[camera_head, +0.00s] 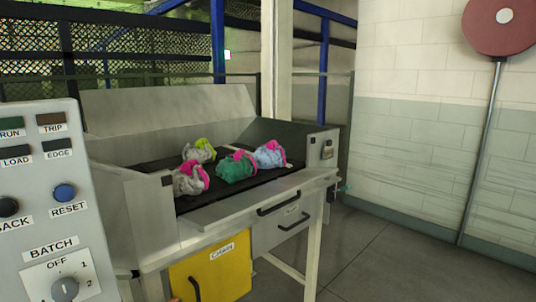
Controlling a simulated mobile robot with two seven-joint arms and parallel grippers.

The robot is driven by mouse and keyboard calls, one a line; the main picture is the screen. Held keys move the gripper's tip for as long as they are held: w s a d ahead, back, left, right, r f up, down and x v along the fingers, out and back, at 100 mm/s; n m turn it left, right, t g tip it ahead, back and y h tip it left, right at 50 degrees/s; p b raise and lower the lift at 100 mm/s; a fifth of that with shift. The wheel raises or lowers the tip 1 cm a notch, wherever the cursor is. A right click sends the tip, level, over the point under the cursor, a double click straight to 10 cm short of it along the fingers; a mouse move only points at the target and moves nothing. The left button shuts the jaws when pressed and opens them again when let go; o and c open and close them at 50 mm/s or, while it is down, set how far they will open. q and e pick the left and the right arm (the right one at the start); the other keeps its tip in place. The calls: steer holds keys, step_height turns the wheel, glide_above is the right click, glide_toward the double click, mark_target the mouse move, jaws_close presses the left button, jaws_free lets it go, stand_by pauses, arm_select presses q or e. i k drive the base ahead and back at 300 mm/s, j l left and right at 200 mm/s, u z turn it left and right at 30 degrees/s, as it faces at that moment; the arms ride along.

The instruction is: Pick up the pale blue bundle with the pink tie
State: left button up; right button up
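The pale blue bundle (268,156) with a pink tie lies on the dark bed of the metal machine, at the right end of the group of bundles. A green bundle with a pink tie (236,169) is just to its left and nearer. A grey bundle with a pink tie (188,181) lies at the front left. A grey bundle with a yellow-green tie (199,151) lies behind it. Neither of my grippers shows in the head view.
A grey control panel (45,200) stands close on the left. The machine's metal rim (235,207) runs along the front of the bed, above drawers and a yellow door (212,270). A red disc on a pole (501,25) stands at the right. The floor (385,255) right of the machine is clear.

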mark_target(271, 155)
steer(key=i+l, duration=0.2)
steer(key=l, duration=0.3)
steer(key=i+l, duration=0.2)
steer(key=l, duration=0.3)
steer(key=i+l, duration=0.2)
steer(key=l, duration=0.3)
steer(key=i+l+u, duration=0.1)
steer(key=l, duration=0.35)
steer(key=i+l, duration=0.25)
steer(key=l, duration=0.25)
steer(key=i+l, duration=0.2)
steer(key=l, duration=0.35)
steer(key=i+l, duration=0.2)
steer(key=l, duration=0.3)
steer(key=i+l, duration=0.15)
steer(key=l, duration=0.35)
steer(key=u, duration=0.05)
